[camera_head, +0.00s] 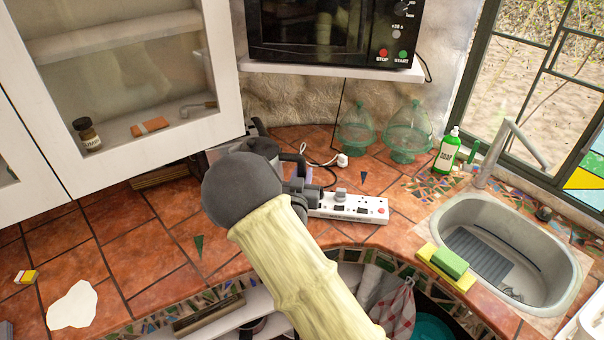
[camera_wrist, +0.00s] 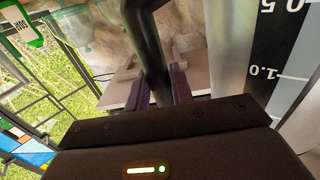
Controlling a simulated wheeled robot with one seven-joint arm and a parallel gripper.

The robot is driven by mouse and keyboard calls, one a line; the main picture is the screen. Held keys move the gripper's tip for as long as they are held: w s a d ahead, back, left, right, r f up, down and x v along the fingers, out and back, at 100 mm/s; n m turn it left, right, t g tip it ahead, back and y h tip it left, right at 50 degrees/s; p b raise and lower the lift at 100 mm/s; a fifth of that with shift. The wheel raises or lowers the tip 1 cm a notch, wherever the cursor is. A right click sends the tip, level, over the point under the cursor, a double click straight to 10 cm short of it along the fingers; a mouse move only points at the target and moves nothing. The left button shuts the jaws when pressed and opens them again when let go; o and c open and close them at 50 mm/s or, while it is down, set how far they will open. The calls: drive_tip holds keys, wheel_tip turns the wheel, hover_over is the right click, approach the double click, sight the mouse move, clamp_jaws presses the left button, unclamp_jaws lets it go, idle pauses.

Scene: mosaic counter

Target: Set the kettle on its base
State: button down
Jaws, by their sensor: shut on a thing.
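The kettle has a steel body (camera_head: 232,149) and a black lid (camera_head: 264,147), and stands at the back of the counter behind my arm in the head view. My gripper (camera_head: 306,187) is to the right of its body. In the wrist view, the gripper (camera_wrist: 163,90) is shut on the kettle's black handle (camera_wrist: 146,35), with a finger on each side. The kettle's side with its level scale (camera_wrist: 277,70) fills the right of that view. I cannot make out the kettle's base; my arm hides the kettle's lower part, so I cannot tell what it rests on.
A white power strip (camera_head: 347,207) lies just right of my gripper. A wall cabinet (camera_head: 125,80) hangs at upper left. The left counter is mostly clear.

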drive_tip(key=shift+w+f+b, duration=0.1)
drive_tip(key=shift+f+b, duration=0.9)
drive_tip(key=shift+f, duration=0.85)
drive_tip(key=shift+b, duration=0.45)
idle(0.4)
drive_tip(key=shift+f+b, duration=0.6)
drive_tip(key=shift+b, duration=0.05)
idle(0.5)
drive_tip(key=c, duration=1.5)
unclamp_jaws()
drive_tip(key=shift+s, duration=0.2)
drive_tip(key=shift+s+f, duration=0.1)
drive_tip(key=shift+f, duration=0.15)
drive_tip(key=s+a+b, duration=0.1)
drive_tip(key=s+a, duration=0.1)
drive_tip(key=s, duration=0.8)
drive_tip(key=shift+s+b, duration=0.35)
drive_tip(key=shift+r, duration=0.1)
